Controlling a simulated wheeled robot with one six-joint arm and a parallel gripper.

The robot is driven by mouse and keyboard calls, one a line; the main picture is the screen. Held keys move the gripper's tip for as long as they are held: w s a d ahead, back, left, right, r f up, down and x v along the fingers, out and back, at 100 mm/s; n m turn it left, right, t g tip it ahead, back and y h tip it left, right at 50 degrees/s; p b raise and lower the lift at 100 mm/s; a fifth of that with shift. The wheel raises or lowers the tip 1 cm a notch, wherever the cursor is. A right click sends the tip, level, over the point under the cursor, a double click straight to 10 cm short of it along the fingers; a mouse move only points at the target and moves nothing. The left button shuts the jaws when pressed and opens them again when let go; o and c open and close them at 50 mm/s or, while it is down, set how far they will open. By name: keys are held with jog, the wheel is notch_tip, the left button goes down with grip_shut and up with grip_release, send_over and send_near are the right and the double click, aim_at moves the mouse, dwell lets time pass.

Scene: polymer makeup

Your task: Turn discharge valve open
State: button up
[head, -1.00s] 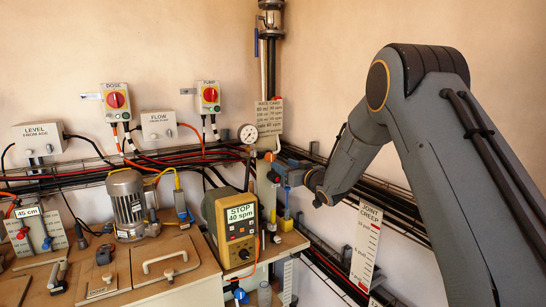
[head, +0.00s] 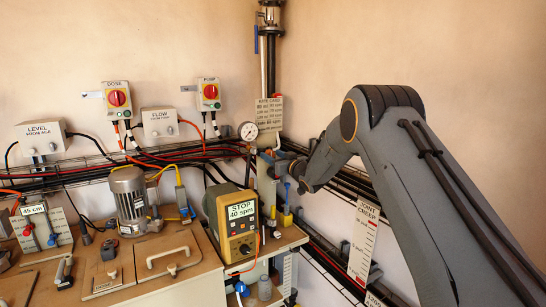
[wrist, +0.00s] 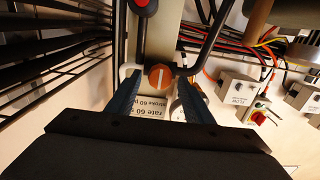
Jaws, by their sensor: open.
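In the wrist view an orange round knob (wrist: 160,77) with a white line across its face sits between the fingers of my gripper (wrist: 159,82). The two blue fingers are apart, one on each side of the knob. I cannot tell whether they touch it. No label names the discharge valve, so I cannot confirm that this knob is it. In the head view my gripper (head: 279,167) is at the upright grey panel (head: 266,185) below the rate card. The knob is not clear there.
The rate card (head: 268,111) and pressure gauge (head: 248,131) are above my gripper. The pump controller (head: 237,226), reading STOP 40 spm, stands to its left, and a blue-and-yellow fitting (head: 285,216) is below. Cable trays run along both walls. A joint creep scale (head: 362,242) stands at right.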

jog(key=shift+a, duration=0.1)
jog(key=c, duration=1)
jog(key=m+b, duration=0.2)
jog(key=m, duration=0.2)
jog(key=shift+f+b, duration=0.15)
jog(key=shift+b, duration=0.25)
jog(key=m+b, duration=0.1)
jog(key=m, duration=0.3)
jog(key=shift+d, duration=0.2)
jog(key=m, duration=0.6)
jog(key=m+b, duration=0.1)
jog(key=m, duration=0.2)
jog(key=shift+f+m, duration=0.25)
jog(key=shift+m, duration=0.15)
